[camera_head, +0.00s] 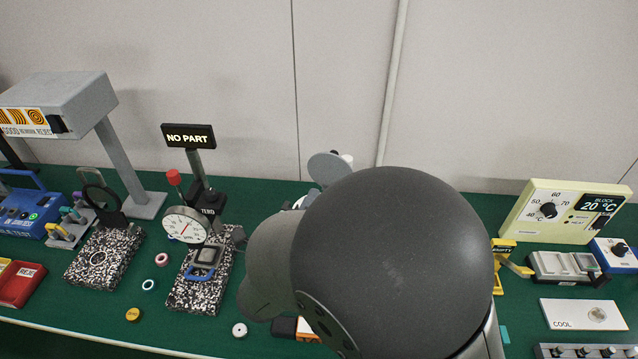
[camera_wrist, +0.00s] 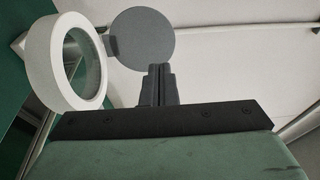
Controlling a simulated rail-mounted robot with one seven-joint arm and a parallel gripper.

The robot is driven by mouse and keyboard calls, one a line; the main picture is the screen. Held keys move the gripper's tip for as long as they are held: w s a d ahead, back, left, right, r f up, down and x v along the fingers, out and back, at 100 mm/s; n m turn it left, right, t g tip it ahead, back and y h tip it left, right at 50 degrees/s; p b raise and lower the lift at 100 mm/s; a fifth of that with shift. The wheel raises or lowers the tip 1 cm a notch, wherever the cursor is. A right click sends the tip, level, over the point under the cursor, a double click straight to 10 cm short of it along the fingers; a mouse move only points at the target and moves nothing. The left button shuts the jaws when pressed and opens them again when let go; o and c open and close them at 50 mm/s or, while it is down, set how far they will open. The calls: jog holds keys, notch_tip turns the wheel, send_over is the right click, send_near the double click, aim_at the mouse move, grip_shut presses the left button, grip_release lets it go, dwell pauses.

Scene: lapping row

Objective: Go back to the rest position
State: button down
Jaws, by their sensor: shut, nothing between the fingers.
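My gripper (camera_wrist: 160,84) shows in the wrist view with its two dark fingers together and nothing between them. A flat grey disc (camera_wrist: 144,40) stands just beyond the fingertips in that view. I cannot tell whether they touch. A white ring (camera_wrist: 63,60) with a clear middle is to the left of the fingers. In the head view my dark arm fills the middle and hides my gripper. The grey disc (camera_head: 327,168) shows above my arm there.
The green bench (camera_head: 140,305) holds a dial gauge (camera_head: 186,227) under a "NO PART" sign (camera_head: 188,136), left of my arm. A temperature block unit (camera_head: 562,211) and "COOL" plate (camera_head: 583,314) stand right. A wall is behind.

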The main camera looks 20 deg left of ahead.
jog(key=s, duration=0.5)
jog(key=shift+d+b, duration=0.2)
jog(key=shift+b, duration=0.1)
jog(key=w+d+m+g+h, duration=0.3)
jog(key=d+m+g+h, duration=0.15)
jog(key=d+m, duration=0.65)
jog(key=w+d+m+g+h, duration=0.2)
jog(key=d+m+g+h, duration=0.35)
jog(key=d, duration=0.85)
jog(key=s+d+f+n+g+y, duration=0.1)
jog(key=s+d+n+g+y, duration=0.2)
jog(key=n, duration=1.4)
jog(key=s+d+f+n+g+y, duration=0.2)
jog(key=s+d+n, duration=0.6)
jog(key=n, duration=0.8)
jog(key=s+g+y, duration=0.1)
jog(key=g+y, duration=0.1)
jog(key=y, duration=0.1)
jog(key=shift+d+f+n+g+y, duration=0.3)
jog(key=shift+n+y, duration=0.05)
jog(key=shift+y, duration=0.05)
